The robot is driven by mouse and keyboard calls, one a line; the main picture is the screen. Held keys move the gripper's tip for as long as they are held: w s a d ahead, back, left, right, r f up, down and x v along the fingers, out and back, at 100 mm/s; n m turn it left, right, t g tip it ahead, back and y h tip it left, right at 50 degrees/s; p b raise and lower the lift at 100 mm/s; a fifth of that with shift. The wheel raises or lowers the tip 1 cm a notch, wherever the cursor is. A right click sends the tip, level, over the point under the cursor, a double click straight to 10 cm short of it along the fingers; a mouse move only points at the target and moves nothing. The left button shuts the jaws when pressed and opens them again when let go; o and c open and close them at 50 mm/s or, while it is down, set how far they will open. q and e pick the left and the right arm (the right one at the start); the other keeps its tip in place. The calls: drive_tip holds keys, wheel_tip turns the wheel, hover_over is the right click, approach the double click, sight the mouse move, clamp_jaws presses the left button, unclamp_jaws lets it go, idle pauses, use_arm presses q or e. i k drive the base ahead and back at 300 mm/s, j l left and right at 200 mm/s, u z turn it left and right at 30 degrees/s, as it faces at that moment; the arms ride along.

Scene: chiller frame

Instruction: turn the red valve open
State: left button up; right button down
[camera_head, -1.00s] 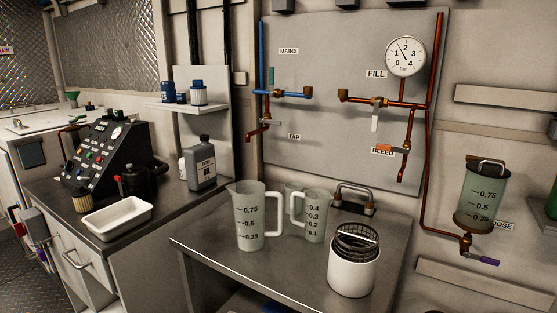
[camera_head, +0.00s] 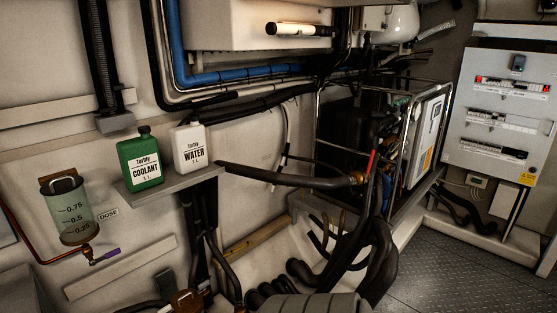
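A red valve handle (camera_head: 372,161) shows as a small upright lever on a brass fitting (camera_head: 357,179), at the end of a thick black hose in front of the chiller frame (camera_head: 318,140). Whether it stands open or shut, I cannot tell. Neither of my grippers shows in the head view.
A shelf (camera_head: 170,187) on the wall holds a green coolant bottle (camera_head: 140,163) and a white water bottle (camera_head: 189,147). A dosing vessel (camera_head: 67,212) hangs at the left. Thick black hoses (camera_head: 378,255) hang below the valve. An electrical cabinet (camera_head: 500,120) stands right; floor (camera_head: 425,275) before it is clear.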

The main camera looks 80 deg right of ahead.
sight(372, 154)
drive_tip(key=z, duration=3.1)
drive_tip(key=i+l+z, duration=0.35)
drive_tip(key=i, duration=0.4)
drive_tip(key=i+l+z, duration=0.3)
drive_tip(key=i, duration=0.45)
drive_tip(key=i+z, duration=0.35)
drive_tip(key=i, duration=0.45)
drive_tip(key=i+l+u, duration=0.1)
drive_tip(key=i+u, duration=0.25)
drive_tip(key=i+l+u, duration=0.15)
drive_tip(key=i+u, duration=0.2)
drive_tip(key=i+l+u, duration=0.2)
drive_tip(key=u, duration=0.15)
drive_tip(key=i+l, duration=0.05)
